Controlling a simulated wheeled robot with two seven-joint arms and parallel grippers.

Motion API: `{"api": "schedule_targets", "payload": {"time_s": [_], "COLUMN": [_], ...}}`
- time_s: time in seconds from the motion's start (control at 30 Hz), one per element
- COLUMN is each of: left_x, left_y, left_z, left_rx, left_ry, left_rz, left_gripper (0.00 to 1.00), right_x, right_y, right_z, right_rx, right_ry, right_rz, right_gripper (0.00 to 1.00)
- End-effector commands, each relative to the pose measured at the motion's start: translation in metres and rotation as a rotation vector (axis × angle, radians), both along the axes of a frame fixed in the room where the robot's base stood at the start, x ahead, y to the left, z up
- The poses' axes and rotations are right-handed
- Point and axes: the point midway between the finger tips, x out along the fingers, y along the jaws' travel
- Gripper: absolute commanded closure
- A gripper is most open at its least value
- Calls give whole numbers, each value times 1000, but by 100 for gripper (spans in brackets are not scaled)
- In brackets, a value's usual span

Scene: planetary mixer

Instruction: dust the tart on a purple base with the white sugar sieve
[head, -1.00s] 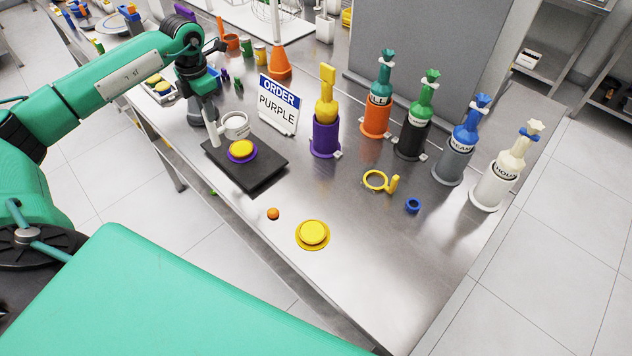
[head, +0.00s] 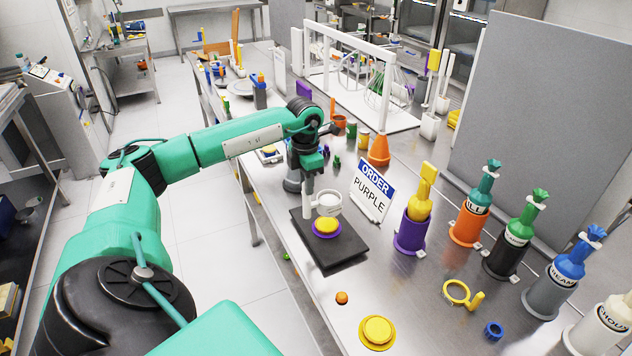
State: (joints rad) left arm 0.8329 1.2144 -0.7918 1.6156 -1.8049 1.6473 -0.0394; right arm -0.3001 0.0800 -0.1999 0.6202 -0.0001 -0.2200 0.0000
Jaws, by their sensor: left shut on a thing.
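My left gripper (head: 307,176) is shut on the upright handle of the white sugar sieve (head: 328,204). The round white sieve bowl shows just above the tart on a purple base (head: 326,227) in the picture. The bowl seems to hang over or just behind the tart; the exact gap is hard to tell. The tart has a yellow top and a purple rim, and sits on a black square board (head: 343,252). A sign (head: 371,191) behind it reads "ORDER PURPLE". My right gripper is out of view.
A second yellow tart (head: 377,331) and a small orange piece (head: 342,298) lie nearer on the steel table. Bottles in purple (head: 408,236), orange (head: 466,228) and other holders stand to the right. A yellow ring tool (head: 457,292) and blue ring (head: 494,331) lie before them.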

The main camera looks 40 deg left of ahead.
Motion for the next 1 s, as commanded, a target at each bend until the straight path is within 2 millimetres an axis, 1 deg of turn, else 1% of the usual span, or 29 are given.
{"api": "schedule_targets", "payload": {"time_s": [0.03,0.13,0.4,0.47,0.6,0.7,0.8,1.0], "left_x": [5,11,11,8,-7,-16,-18,-18], "left_y": [-6,-14,-13,-10,8,18,21,21], "left_z": [2,2,1,0,-1,-1,1,1], "left_rx": [-3,-2,0,1,3,2,0,0], "left_ry": [-1,-2,-1,0,1,0,-1,-1], "left_rz": [-3,-2,0,1,3,2,-1,-1], "left_gripper": [95,95,95,95,95,95,95,95], "right_x": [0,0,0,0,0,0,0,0], "right_y": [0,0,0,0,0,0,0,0], "right_z": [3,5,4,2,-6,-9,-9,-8], "right_rx": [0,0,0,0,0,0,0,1], "right_ry": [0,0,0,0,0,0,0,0], "right_rz": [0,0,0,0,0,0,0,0], "right_gripper": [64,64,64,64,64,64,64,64]}}
